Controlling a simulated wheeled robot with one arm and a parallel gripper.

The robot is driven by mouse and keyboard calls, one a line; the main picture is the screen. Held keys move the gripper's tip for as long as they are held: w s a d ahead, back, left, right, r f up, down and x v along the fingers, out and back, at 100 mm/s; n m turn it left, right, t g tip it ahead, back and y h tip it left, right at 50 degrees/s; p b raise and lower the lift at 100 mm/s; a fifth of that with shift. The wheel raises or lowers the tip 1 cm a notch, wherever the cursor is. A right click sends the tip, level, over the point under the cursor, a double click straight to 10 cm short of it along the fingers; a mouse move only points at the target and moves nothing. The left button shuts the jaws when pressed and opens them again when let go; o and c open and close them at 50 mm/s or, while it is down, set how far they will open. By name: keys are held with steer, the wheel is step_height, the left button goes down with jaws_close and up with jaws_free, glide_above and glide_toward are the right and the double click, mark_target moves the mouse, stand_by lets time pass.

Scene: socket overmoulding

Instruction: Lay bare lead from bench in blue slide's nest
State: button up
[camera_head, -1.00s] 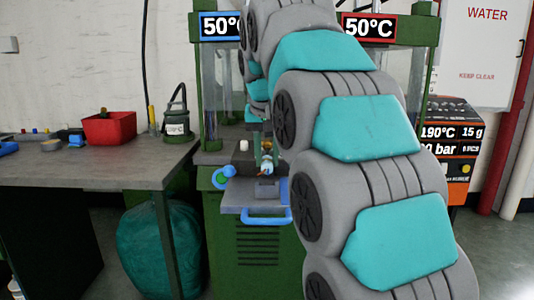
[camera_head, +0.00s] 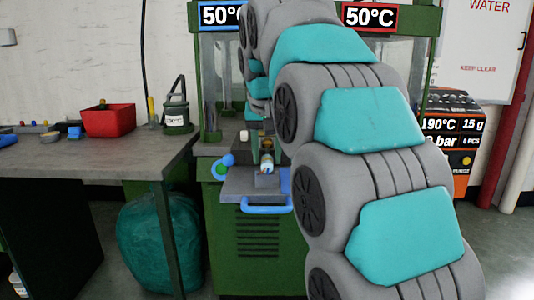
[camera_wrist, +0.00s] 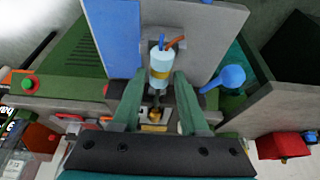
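The slide (camera_head: 238,186) has a blue handle (camera_head: 265,209) and a blue area (camera_wrist: 112,35). I cannot tell how fully the lead sits in the nest. My gripper (camera_wrist: 159,76) is open, its green fingers on either side of the lead with gaps visible.
A blue round knob (camera_wrist: 230,77) stands beside the slide. The grey bench (camera_head: 90,165) at left holds a red bin (camera_head: 108,121), a green canister (camera_head: 177,115) and small parts. A green bag (camera_head: 160,245) is under the bench.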

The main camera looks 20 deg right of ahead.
steer(key=shift+o, duration=1.4)
steer(key=shift+r, duration=0.1)
steer(key=shift+v, duration=0.8)
steer(key=p+v, duration=0.2)
steer(key=v, duration=0.4)
steer(key=shift+s, duration=0.1)
